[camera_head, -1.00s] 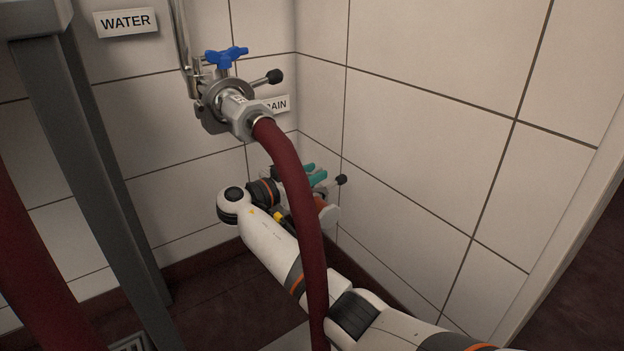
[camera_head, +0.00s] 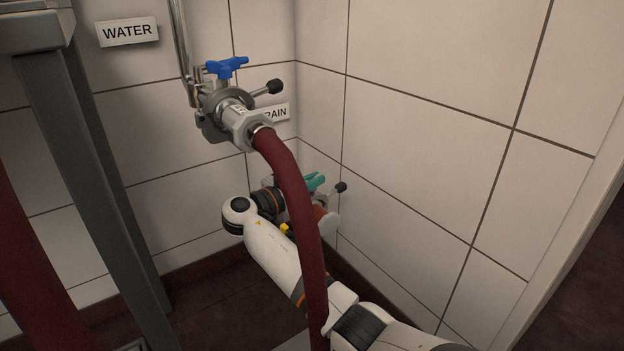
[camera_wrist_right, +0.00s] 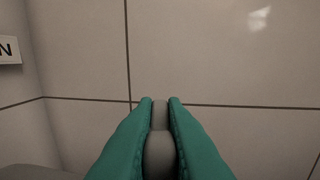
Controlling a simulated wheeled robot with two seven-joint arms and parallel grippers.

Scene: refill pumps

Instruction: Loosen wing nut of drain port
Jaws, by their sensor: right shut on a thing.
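The drain port is low in the corner of the head view, mostly hidden behind my right arm and the red hose. A rod with a black knob (camera_head: 341,187) sticks out there to the right. My right gripper (camera_head: 316,181) has teal fingers and is at this port, just left of the knob. In the right wrist view, the fingers (camera_wrist_right: 160,102) are shut on a grey rounded piece (camera_wrist_right: 160,150), which I take to be the wing nut. Its threads and clamp cannot be seen. My left gripper is not in view.
A dark red hose (camera_head: 303,215) hangs from the upper port (camera_head: 240,122) with its blue valve handle (camera_head: 226,67), crossing in front of my right arm. Grey frame legs (camera_head: 90,180) stand at left. Tiled walls close the corner; open space lies in front of the right wall.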

